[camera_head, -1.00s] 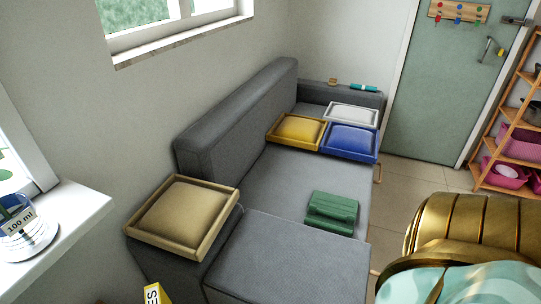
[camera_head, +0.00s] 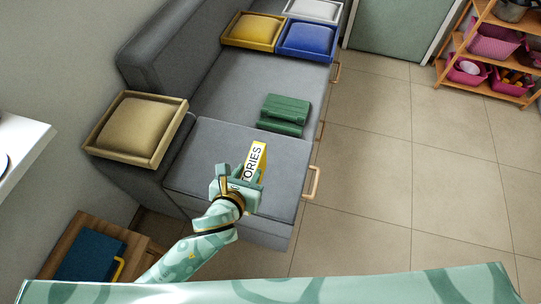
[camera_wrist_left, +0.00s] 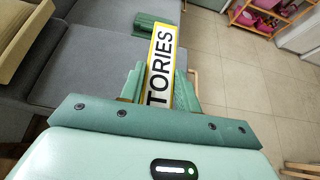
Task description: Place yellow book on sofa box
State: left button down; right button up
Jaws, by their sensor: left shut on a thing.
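The yellow book (camera_head: 257,160), with "TORIES" readable on its white spine, is held in my left gripper (camera_head: 244,183). In the left wrist view the book (camera_wrist_left: 162,65) stands between the two green fingers (camera_wrist_left: 160,85), which are shut on it. In the head view the book and gripper appear over the near grey seat of the sofa (camera_head: 200,165); I cannot tell whether the book touches it. Several framed cushion boxes are on the sofa: a beige one (camera_head: 135,128) on the near armrest, and yellow (camera_head: 253,30), blue (camera_head: 306,40) and white (camera_head: 313,10) ones at the far end. My right gripper is not in view.
A green folded object (camera_head: 284,114) lies on the sofa seat just beyond the book. A small wooden table with a blue book (camera_head: 88,252) stands at lower left. A shelf with pink baskets (camera_head: 494,42) is at upper right. The tiled floor (camera_head: 400,160) is clear.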

aim_at(258, 156)
pick_arm(q)
jog(key=b+x, duration=0.4)
jog(key=x, duration=0.5)
jog(key=shift+w, duration=0.3)
jog(key=w+d+f+b, duration=0.1)
jog(key=w+f+b, duration=0.4)
jog(key=f+b, duration=0.2)
jog(key=shift+w+d+f, duration=0.15)
jog(key=shift+d+f, duration=0.1)
jog(key=shift+f, duration=0.45)
jog(key=c, duration=1)
grip_release()
jog(key=shift+f, duration=0.2)
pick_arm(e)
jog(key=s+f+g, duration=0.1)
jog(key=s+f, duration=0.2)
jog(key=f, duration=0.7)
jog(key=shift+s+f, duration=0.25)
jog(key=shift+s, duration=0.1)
